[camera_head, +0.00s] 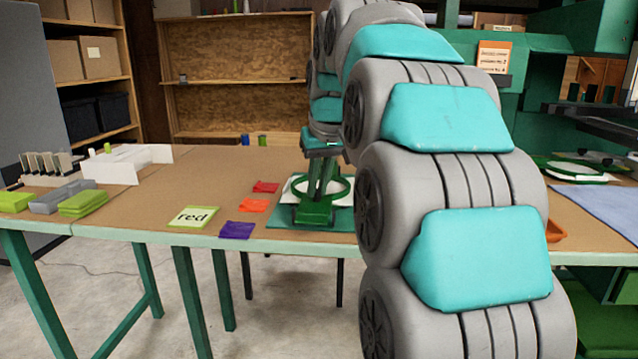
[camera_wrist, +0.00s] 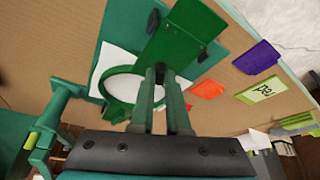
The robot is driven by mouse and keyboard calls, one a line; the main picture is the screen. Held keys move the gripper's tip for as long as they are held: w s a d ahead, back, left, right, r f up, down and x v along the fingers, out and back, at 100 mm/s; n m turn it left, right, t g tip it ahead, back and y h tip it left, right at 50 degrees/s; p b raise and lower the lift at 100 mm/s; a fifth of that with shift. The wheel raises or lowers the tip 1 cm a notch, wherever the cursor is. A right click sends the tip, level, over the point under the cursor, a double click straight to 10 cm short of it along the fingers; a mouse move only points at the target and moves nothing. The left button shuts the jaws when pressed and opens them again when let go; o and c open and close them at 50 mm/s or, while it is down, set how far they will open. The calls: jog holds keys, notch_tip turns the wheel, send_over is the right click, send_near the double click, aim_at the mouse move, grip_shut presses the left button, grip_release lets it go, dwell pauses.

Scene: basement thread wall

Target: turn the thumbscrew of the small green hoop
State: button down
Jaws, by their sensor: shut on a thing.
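The small green hoop (camera_head: 340,188) holds white cloth and lies at a green block-like holder (camera_head: 313,213) on the work table. In the wrist view the hoop (camera_wrist: 104,72) is left of my fingers, with the green holder (camera_wrist: 176,38) beyond them. My gripper (camera_head: 317,194) reaches down over the near side of the hoop. In the wrist view my fingertips (camera_wrist: 161,76) are close together around a small dark piece, which appears to be the thumbscrew (camera_wrist: 160,72). Most of it is hidden by the fingers.
A "red" card (camera_head: 193,217) and red (camera_head: 265,187), orange (camera_head: 254,205) and purple (camera_head: 237,230) cloth pieces lie left of the hoop. White holders (camera_head: 122,163) and green stacks (camera_head: 84,203) are farther left. Other hoops (camera_head: 575,168) lie at right. The table's left middle is clear.

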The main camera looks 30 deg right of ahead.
jog(key=m+h, duration=0.1)
jog(key=m, duration=0.4)
jog(key=shift+a+g+h, duration=0.2)
jog(key=shift+g+h, duration=0.2)
jog(key=shift+m+p, duration=0.3)
jog(key=c, duration=0.9)
grip_release()
jog(key=v, duration=0.7)
jog(key=shift+s+a+r, duration=0.1)
jog(key=shift+a+r, duration=0.05)
jog(key=shift+r, duration=0.25)
